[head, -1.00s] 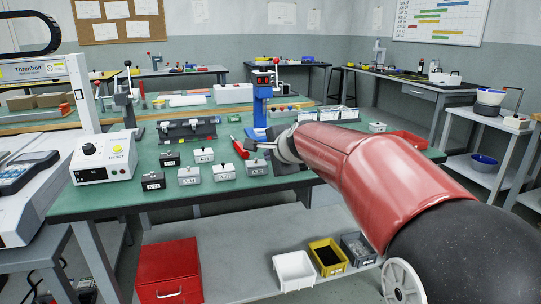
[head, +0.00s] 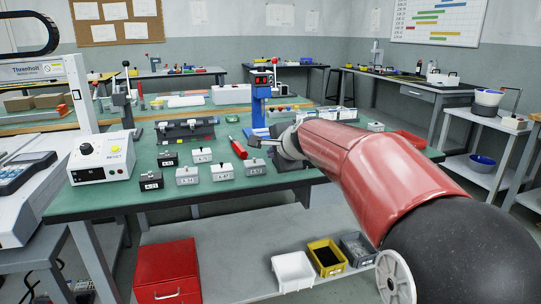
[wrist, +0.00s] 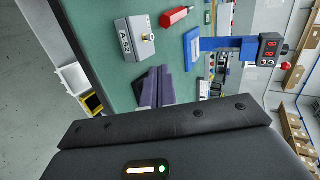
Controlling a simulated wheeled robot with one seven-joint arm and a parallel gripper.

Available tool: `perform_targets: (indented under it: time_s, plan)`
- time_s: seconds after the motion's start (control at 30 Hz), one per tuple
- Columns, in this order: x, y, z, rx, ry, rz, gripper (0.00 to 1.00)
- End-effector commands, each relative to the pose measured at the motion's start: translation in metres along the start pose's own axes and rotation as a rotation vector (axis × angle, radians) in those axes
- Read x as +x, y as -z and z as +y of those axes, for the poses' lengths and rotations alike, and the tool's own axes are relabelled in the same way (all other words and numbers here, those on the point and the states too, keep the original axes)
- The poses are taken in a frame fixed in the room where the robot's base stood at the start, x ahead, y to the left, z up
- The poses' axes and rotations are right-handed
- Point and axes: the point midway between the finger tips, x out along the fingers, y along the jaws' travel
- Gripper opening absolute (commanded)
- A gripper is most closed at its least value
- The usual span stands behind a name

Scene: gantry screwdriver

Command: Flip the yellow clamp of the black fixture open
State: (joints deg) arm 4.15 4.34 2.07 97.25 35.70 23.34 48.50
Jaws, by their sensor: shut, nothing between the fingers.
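A long black fixture (head: 187,130) lies on the green workbench, left of my gripper, in the head view. Small yellow, green and red marks show on its front. I cannot make out its yellow clamp or whether that is open or shut. My gripper (head: 255,143) is over the bench to the right of the fixture, apart from it, pointing left. In the wrist view my gripper (wrist: 160,74) shows its two dark fingers together and empty. The fixture cannot be made out in the wrist view.
Several small labelled grey and black boxes (head: 187,176) stand in front of the fixture. A red-handled tool (head: 238,148) lies between fixture and gripper. A blue stand (head: 259,105) rises behind the gripper. A white RESET box (head: 101,160) stands at the left.

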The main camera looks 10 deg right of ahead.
Motion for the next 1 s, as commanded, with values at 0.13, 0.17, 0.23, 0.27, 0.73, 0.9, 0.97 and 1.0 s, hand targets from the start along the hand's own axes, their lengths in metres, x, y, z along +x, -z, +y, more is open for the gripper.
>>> perform_targets:
  time_s: [0.13, 0.17, 0.23, 0.27, 0.73, 0.9, 0.97, 1.0]
  plan:
    - [0.000, 0.001, 0.000, 0.000, -0.001, 0.001, 0.00]
    - [0.000, 0.001, 0.000, 0.000, -0.001, 0.001, 0.00]
    - [-0.001, 0.000, 0.000, 0.000, -0.001, 0.001, 0.00]
    - [-0.002, 0.000, 0.000, 0.000, -0.001, 0.001, 0.00]
    - [-0.069, 0.001, 0.000, -0.001, 0.002, 0.002, 0.00]
    - [-0.078, 0.001, 0.001, 0.000, -0.001, 0.001, 0.00]
    - [-0.078, 0.001, 0.001, 0.000, -0.001, 0.001, 0.00]
    - [-0.078, 0.000, 0.001, 0.000, -0.001, 0.001, 0.00]
